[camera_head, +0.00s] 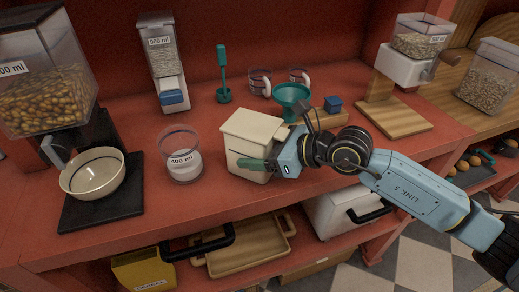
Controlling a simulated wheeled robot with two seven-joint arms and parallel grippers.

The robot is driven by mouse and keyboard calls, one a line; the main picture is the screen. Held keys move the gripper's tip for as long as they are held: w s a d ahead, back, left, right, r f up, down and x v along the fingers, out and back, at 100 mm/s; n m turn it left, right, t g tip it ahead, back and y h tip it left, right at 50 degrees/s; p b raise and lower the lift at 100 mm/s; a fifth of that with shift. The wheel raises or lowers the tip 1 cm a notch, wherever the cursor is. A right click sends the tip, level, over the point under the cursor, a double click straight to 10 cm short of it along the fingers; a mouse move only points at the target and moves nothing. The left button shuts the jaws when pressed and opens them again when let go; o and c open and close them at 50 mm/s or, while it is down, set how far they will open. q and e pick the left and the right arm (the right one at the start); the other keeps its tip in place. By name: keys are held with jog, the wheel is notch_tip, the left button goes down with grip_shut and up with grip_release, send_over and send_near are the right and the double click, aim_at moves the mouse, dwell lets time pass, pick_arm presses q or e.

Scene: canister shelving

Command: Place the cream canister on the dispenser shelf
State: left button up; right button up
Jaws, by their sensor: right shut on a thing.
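The cream canister (253,132) is a boxy cream container with a pale lid, at the middle of the head view over the front part of the red dispenser shelf (130,125). My right gripper (256,164) comes in from the right and is shut on the canister, with one green finger across its near lower side. The other finger is hidden. The canister looks about upright; I cannot tell whether its base touches the shelf. My left gripper is not in view.
A 400 ml glass jar (181,155) stands close left of the canister. A teal funnel (291,98) and a blue block (333,103) are close behind right. A bowl (93,172) sits under the left grain dispenser (45,75). A wooden tray (245,247) lies below.

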jog(key=o, duration=0.9)
jog(key=shift+f, duration=0.15)
jog(key=o, duration=0.5)
jog(key=shift+r, duration=0.2)
jog(key=v, duration=1.2)
jog(key=shift+s, duration=0.1)
